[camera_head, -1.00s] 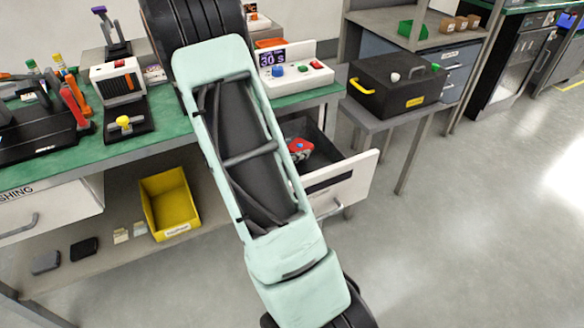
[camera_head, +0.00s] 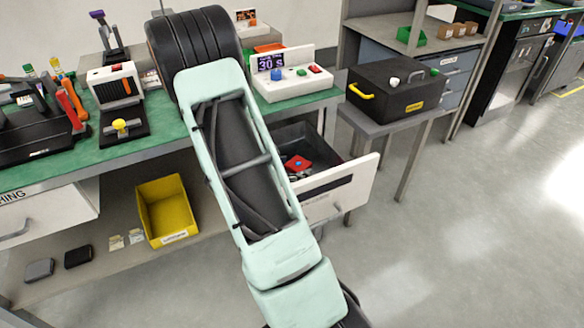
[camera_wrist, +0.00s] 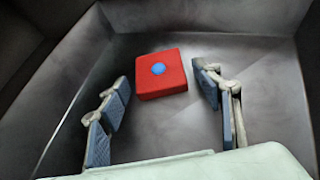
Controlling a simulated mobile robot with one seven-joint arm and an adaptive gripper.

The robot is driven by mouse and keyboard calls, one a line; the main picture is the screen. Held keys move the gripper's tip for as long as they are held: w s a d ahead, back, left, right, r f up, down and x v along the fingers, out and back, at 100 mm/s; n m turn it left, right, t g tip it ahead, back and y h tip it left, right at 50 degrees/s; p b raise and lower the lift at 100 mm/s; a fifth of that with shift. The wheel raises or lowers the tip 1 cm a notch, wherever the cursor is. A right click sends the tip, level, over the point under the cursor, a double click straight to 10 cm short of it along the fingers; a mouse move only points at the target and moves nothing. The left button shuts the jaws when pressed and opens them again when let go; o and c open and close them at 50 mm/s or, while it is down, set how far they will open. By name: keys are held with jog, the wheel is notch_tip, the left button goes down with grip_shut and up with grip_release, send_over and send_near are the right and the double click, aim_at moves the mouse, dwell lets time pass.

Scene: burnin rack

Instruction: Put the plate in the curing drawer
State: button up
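The plate (camera_wrist: 160,75) is a red square block with a blue round spot on top. It lies flat on the grey floor of the open curing drawer (camera_wrist: 190,135). In the head view the plate (camera_head: 297,163) also shows inside the pulled-out drawer (camera_head: 344,188), which has a white front. My gripper (camera_wrist: 163,80) is open and empty. Its two fingers stand apart on the near left and near right of the plate, with visible gaps.
A white control box (camera_head: 290,82) reading "30 s" stands on the green bench above the drawer. A black case (camera_head: 395,88) sits on a side table to the right. A yellow bin (camera_head: 166,209) stands on the lower shelf. Open floor lies at right.

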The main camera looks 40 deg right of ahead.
jog(key=shift+r, duration=0.2)
jog(key=shift+a+r+p, duration=0.2)
jog(key=shift+a+p, duration=0.1)
jog(key=shift+p, duration=0.05)
jog(key=p+v, duration=0.2)
jog(key=v, duration=0.9)
jog(key=shift+a+r+p, duration=0.1)
jog(key=shift+a+p, duration=0.05)
jog(key=shift+p, duration=0.2)
